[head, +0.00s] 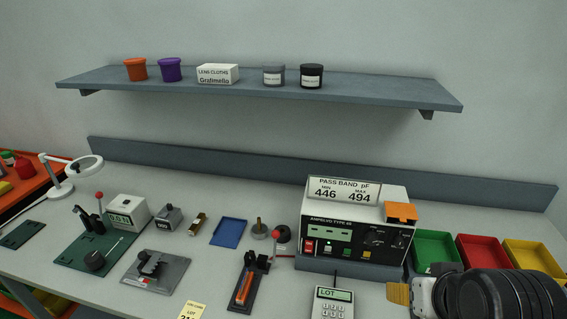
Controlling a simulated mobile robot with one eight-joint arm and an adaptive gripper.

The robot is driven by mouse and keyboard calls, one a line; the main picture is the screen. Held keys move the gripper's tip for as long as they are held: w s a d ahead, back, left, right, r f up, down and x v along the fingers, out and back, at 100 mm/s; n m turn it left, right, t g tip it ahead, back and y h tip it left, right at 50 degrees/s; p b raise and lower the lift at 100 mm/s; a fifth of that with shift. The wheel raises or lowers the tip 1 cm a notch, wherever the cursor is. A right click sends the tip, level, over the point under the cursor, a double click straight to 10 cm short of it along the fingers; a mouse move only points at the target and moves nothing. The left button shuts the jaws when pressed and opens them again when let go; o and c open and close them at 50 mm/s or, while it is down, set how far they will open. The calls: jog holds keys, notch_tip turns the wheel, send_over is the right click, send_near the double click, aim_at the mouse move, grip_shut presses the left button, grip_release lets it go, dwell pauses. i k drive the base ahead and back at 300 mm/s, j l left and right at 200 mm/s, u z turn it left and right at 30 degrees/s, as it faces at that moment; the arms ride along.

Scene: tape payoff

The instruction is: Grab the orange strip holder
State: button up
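A black bench fixture (250,275) with a red-knobbed lever holds a narrow orange strip (244,287) in the front middle of the bench in the head view. A separate orange block (401,212) sits on the top right of the white tester. I cannot tell for certain which of these is the orange strip holder. My gripper (398,294) is at the lower right, to the right of the black fixture and apart from it. A tan piece shows at its left end. Its fingers are too unclear to tell open from shut, or whether they hold anything.
The tester (355,232) stands at centre right. Green (436,247), red (481,252) and yellow (527,257) bins are behind my arm. A keypad (333,303) lies between fixture and gripper. A blue tray (229,232) and a grey clamp plate (157,270) lie left. A shelf (400,93) hangs above.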

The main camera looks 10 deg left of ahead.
aim_at(242, 295)
jog(key=u, duration=1.2)
jog(key=j+z, duration=0.45)
jog(key=k+j+z, duration=0.15)
jog(key=j+z, duration=0.3)
jog(key=k+j+z, duration=0.15)
jog(key=j+z, duration=0.25)
jog(key=l, duration=0.1)
